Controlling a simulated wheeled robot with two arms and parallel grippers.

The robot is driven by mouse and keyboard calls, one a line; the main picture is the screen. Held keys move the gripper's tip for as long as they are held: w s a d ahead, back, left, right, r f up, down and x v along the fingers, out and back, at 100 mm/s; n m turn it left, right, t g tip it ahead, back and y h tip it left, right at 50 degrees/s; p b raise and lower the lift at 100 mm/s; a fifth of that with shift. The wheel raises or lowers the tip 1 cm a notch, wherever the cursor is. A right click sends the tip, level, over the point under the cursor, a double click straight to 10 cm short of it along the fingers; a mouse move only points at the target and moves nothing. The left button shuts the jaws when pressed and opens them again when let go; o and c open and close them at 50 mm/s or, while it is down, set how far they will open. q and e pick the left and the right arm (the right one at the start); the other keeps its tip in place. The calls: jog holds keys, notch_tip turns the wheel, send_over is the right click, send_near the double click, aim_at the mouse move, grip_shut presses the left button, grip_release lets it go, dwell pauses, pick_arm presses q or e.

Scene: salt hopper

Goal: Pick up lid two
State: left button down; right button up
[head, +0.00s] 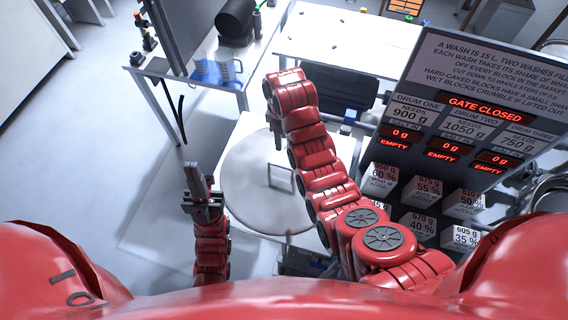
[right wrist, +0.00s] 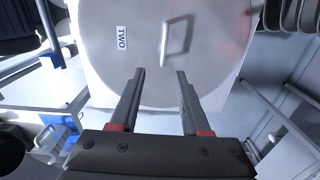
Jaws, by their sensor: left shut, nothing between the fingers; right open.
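Lid two (head: 245,175) is a large round grey metal disc lying flat on a pale stand below the right arm. In the right wrist view the lid (right wrist: 105,75) carries a label reading TWO (right wrist: 122,38) and a thin upright loop handle (right wrist: 177,40). My right gripper (head: 278,143) hangs over the far part of the lid. Its fingers (right wrist: 160,73) are open and empty, apart from the handle, which shows beyond the fingertips. My left gripper (head: 193,174) is shut and empty, left of the lid. The right arm hides part of the lid's right side.
A sign board reading GATE CLOSED (head: 490,108) stands at the right, with several labelled blocks (head: 422,190) below it. A table with blue-tinted jugs (head: 228,66) is at the back left, and a white table (head: 345,38) behind. Open floor lies at the left.

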jog(key=b, duration=0.4)
send_near(281, 166)
jog(key=f+b, duration=0.1)
jog(key=b, duration=0.1)
jog(key=f+b, duration=0.3)
jog(key=b, duration=0.1)
jog(key=shift+w+f, duration=0.3)
jog(key=shift+w, duration=0.1)
jog(key=shift+s+f, duration=0.1)
jog(key=shift+f, duration=0.15)
jog(key=shift+f+p, duration=0.4)
jog(key=shift+p, duration=0.2)
jog(key=f+p, duration=0.2)
jog(key=shift+s+f, duration=0.2)
jog(key=shift+f, duration=0.2)
jog(key=shift+w+f+p, duration=0.1)
jog(key=shift+f+p, duration=0.4)
jog(key=shift+f, duration=0.6)
grip_shut()
